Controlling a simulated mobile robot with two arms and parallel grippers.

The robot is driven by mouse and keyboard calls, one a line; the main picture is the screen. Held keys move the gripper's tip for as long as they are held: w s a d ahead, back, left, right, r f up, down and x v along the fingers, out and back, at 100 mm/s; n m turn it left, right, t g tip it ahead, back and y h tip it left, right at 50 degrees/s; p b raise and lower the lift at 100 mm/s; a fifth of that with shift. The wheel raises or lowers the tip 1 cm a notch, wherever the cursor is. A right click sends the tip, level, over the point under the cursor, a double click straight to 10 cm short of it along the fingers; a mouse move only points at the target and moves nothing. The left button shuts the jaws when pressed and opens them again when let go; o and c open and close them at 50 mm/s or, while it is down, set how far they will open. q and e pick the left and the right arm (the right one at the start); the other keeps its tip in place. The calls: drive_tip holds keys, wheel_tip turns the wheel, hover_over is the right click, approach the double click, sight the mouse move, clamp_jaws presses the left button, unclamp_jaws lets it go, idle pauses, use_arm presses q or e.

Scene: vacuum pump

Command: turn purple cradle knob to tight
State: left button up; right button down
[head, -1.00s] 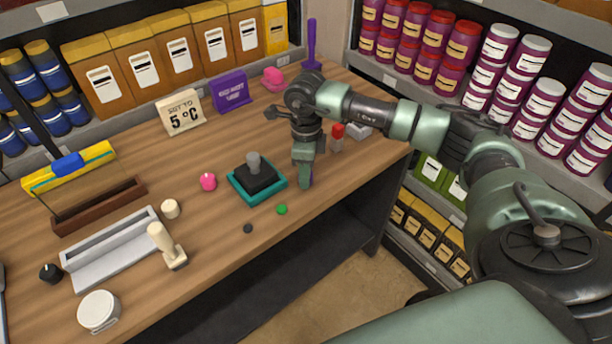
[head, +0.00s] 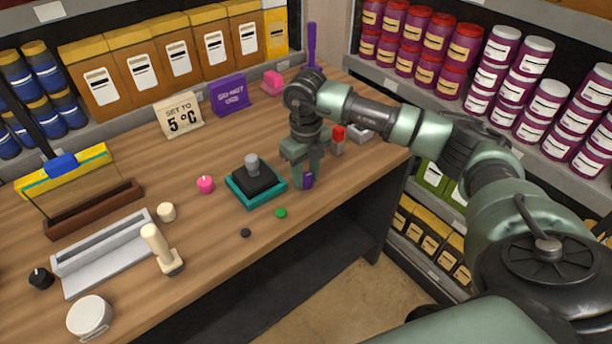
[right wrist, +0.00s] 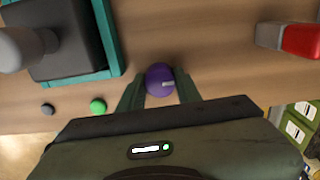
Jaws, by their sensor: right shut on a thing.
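The purple knob (right wrist: 160,78) is round with a small pale mark on its right side in the right wrist view. It is between the two fingers of my right gripper (right wrist: 158,88), which is shut on it. In the head view my right gripper (head: 303,178) points down near the table's front edge, and a bit of the purple knob (head: 308,181) shows by the fingertips. The fingers hide much of it there. I cannot make out any tight marking. My left gripper is not in view.
A teal base (head: 243,197) with a black block and grey post stands left of the gripper. A green knob (head: 281,212) and a black knob (head: 245,233) are near the front edge. A red-topped grey piece (head: 338,133) stands close behind on the right.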

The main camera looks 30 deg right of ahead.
sight(306, 176)
drive_tip(key=shift+w+r+m, duration=0.1)
drive_tip(key=shift+r+m, duration=0.05)
drive_tip(key=shift+m, duration=0.15)
drive_tip(key=c, duration=1)
unclamp_jaws()
wheel_tip(306, 176, up, 8)
drive_tip(key=shift+f+b, duration=0.15)
drive_tip(key=shift+b, duration=0.65)
